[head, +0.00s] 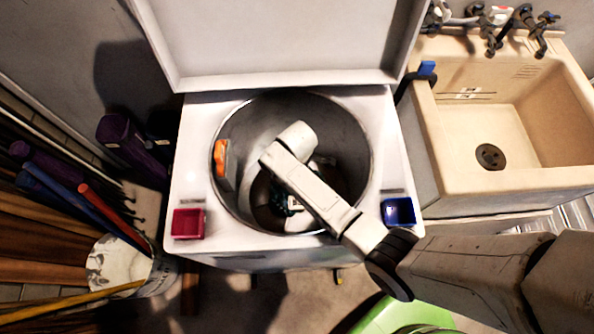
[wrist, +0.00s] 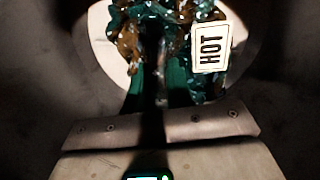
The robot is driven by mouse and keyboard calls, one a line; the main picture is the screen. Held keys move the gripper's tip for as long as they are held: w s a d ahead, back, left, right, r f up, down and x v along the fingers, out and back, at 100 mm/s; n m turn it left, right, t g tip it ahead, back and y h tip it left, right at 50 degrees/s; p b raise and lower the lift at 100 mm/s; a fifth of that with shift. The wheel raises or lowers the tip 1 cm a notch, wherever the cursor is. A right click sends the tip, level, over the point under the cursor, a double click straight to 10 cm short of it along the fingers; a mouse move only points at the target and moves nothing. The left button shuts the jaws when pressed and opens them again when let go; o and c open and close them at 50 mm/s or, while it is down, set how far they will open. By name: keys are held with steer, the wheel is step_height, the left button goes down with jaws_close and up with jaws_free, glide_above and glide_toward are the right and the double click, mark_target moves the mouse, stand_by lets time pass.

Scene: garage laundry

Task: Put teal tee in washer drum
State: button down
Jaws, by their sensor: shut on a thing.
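The washer drum (head: 345,135) is a round grey tub, open at the top, in the white washer. My arm reaches down into it. My gripper (wrist: 158,75) is inside the drum, shut on the teal tee (wrist: 140,22), a crumpled teal cloth with brown patches at the top of the wrist view. A little of the teal cloth (head: 292,206) shows low in the drum in the head view, mostly hidden by my arm. I cannot tell whether it touches the drum floor. A white HOT tag (wrist: 211,47) shows beside the cloth.
The washer lid (head: 285,50) stands open behind. An orange-and-white item (head: 221,157) is at the drum's left wall. A red box (head: 188,223) and a blue box (head: 398,211) sit on the washer's front corners. A beige sink (head: 510,110) stands right; a bucket (head: 105,262) with poles stands left.

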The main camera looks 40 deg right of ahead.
steer(key=shift+f, duration=0.65)
steer(key=shift+f+b, duration=0.3)
steer(key=shift+f, duration=0.1)
steer(key=shift+f, duration=0.2)
steer(key=c, duration=1)
jaws_free()
step_height(320, 180, up, 13)
steer(key=shift+r+p, duration=0.15)
steer(key=shift+p, duration=0.6)
